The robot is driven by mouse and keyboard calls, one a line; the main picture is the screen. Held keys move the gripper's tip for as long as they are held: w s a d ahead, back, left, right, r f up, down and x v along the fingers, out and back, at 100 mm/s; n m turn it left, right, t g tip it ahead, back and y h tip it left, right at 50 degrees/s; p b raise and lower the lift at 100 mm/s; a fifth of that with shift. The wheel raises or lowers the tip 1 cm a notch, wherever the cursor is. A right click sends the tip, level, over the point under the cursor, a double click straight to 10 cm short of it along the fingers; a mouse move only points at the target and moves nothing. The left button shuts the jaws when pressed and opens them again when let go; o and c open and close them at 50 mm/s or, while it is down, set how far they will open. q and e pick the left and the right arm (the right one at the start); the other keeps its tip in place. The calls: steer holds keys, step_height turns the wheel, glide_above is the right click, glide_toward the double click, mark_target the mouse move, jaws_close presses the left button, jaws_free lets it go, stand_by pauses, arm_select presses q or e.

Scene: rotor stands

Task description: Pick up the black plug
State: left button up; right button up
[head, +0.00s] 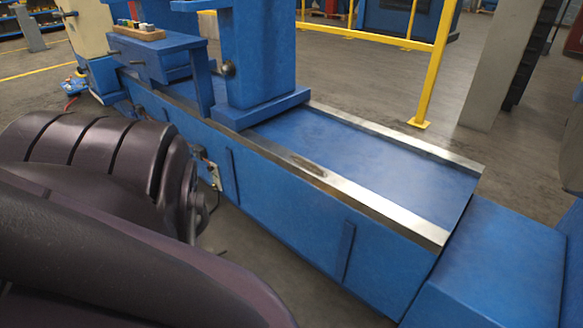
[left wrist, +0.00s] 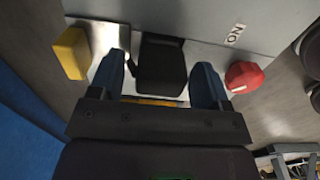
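The black plug (left wrist: 162,66) is in the middle of the left wrist view, against a light grey panel (left wrist: 200,36). My left gripper (left wrist: 159,61) is open, with one blue finger on each side of the plug. Narrow gaps show between the fingers and the plug, so it does not look gripped. In the head view a dark arm of mine fills the lower left. My left gripper and the plug cannot be made out there. My right gripper is in neither view.
A red round button (left wrist: 243,77) sits close to the right finger, and a yellow block (left wrist: 70,53) is left of the left finger. A long blue machine (head: 290,215) runs across the head view. A yellow railing (head: 432,75) stands behind it.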

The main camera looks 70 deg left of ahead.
arm_select(q)
steer(key=c, duration=0.9)
